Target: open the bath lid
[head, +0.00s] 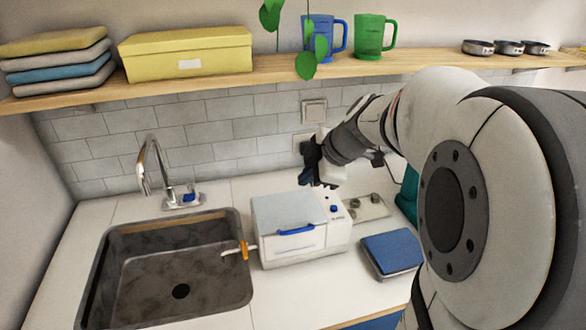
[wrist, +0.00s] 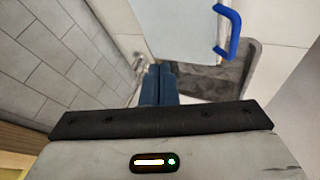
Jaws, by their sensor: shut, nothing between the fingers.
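The bath (head: 283,253) is a white box on the counter, right of the sink. Its pale grey lid (head: 278,209) lies down over the top and looks closed. A blue handle (head: 296,230) runs along the lid's front edge. My gripper (head: 309,174) is above the bath's back right side, apart from the handle. In the wrist view, its blue fingers (wrist: 158,72) are together and empty. The lid (wrist: 175,25) and handle (wrist: 232,35) show there up and to the right of the fingertips.
The sink (head: 170,275) with a tap (head: 150,165) is left of the bath. An orange-collared spout (head: 244,249) sticks out from the bath's left side. A blue-topped scale (head: 392,252) sits to the right. A shelf (head: 270,70) with mugs and a yellow box hangs above.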

